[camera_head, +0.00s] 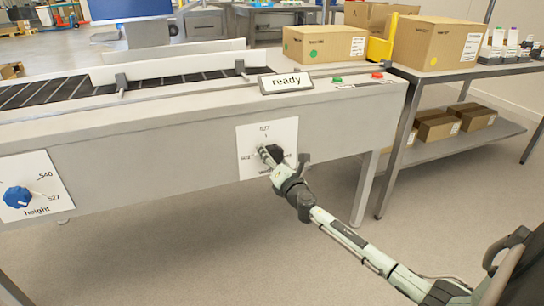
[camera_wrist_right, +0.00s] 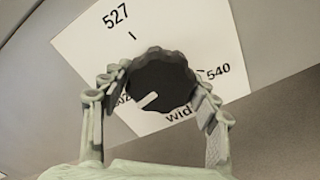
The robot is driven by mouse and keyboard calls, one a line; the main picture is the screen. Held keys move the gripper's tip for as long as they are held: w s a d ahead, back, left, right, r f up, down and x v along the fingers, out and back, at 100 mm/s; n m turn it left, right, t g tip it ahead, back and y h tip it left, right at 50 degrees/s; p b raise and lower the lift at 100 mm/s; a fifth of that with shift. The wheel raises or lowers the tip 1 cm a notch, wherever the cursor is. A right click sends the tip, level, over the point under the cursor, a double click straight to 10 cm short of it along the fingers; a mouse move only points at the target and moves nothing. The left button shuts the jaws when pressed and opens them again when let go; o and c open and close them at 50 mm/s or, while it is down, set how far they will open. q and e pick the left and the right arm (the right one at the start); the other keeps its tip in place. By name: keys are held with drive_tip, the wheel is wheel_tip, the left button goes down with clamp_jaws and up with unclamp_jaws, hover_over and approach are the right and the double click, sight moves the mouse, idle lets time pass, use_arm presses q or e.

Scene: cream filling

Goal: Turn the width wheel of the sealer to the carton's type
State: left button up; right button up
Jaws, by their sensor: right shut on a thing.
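The black width wheel (camera_head: 277,152) sits on a white plate (camera_head: 247,135) on the sealer's front. In the right wrist view the wheel (camera_wrist_right: 165,78) has a scalloped rim, and its white mark points lower left, toward a partly hidden number ending in 02. The plate reads 527 at the top and 540 at the right. My right gripper (camera_head: 270,158) is shut on the wheel, a finger on each side. A brown carton (camera_head: 325,45) with a green dot lies at the sealer's right end; its print is too small to read. My left gripper is out of view.
The blue height wheel (camera_head: 17,197) is on the sealer's front at left. A "ready" sign (camera_head: 286,83), a green button (camera_head: 337,79) and a red button (camera_head: 377,75) are on top. Another carton (camera_head: 437,42) stands on the right table. The floor in front is clear.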

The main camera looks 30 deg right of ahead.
drive_tip(key=o, duration=1.2)
drive_tip(key=v, duration=1.2)
drive_tip(key=shift+s+f, duration=0.1)
